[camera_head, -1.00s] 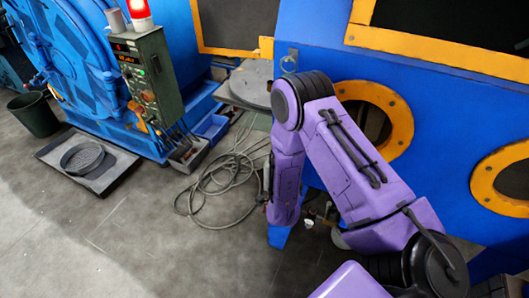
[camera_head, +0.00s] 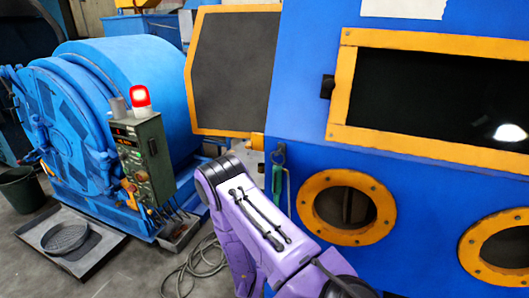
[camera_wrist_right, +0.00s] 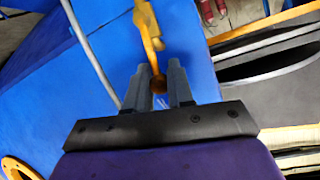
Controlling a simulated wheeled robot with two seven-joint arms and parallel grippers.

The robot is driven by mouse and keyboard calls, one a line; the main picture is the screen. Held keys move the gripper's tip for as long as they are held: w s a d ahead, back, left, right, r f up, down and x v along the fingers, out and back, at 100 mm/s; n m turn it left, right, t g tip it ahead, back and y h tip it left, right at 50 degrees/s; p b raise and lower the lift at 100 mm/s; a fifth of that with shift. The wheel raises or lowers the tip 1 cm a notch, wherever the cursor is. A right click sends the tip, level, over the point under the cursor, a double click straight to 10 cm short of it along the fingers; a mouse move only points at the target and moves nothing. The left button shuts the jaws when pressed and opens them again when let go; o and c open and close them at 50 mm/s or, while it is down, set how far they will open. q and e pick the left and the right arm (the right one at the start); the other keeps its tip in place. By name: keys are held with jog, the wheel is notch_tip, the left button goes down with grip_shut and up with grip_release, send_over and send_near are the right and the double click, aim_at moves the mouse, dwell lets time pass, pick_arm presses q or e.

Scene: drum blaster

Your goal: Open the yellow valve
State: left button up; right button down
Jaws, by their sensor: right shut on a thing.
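The yellow valve (camera_wrist_right: 148,24) shows in the right wrist view as a narrow yellow handle against a blue panel. Its lower end runs down between the two grey fingers of my right gripper (camera_wrist_right: 159,68), which are shut on it. In the head view my purple arm crosses the lower middle, in front of the blue cabinet. Its gripper is hidden there, and I cannot make out the valve in that view. My left gripper is in neither current view.
The blue cabinet (camera_head: 308,160) with yellow-framed round ports fills the right. A green control box (camera_head: 140,160) with a lit red lamp (camera_head: 141,96) stands before a blue drum machine (camera_head: 140,70). Loose cable (camera_head: 195,268) lies on the floor. A grey hose (camera_wrist_right: 88,45) passes left of the valve.

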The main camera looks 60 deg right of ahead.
dwell(0.4)
jog(key=c, duration=1)
grip_release()
jog(key=shift+c, duration=0.2)
jog(key=b+v, duration=0.1)
jog(key=v, duration=0.9)
jog(key=shift+a+b, duration=0.2)
jog(key=shift+b, duration=0.15)
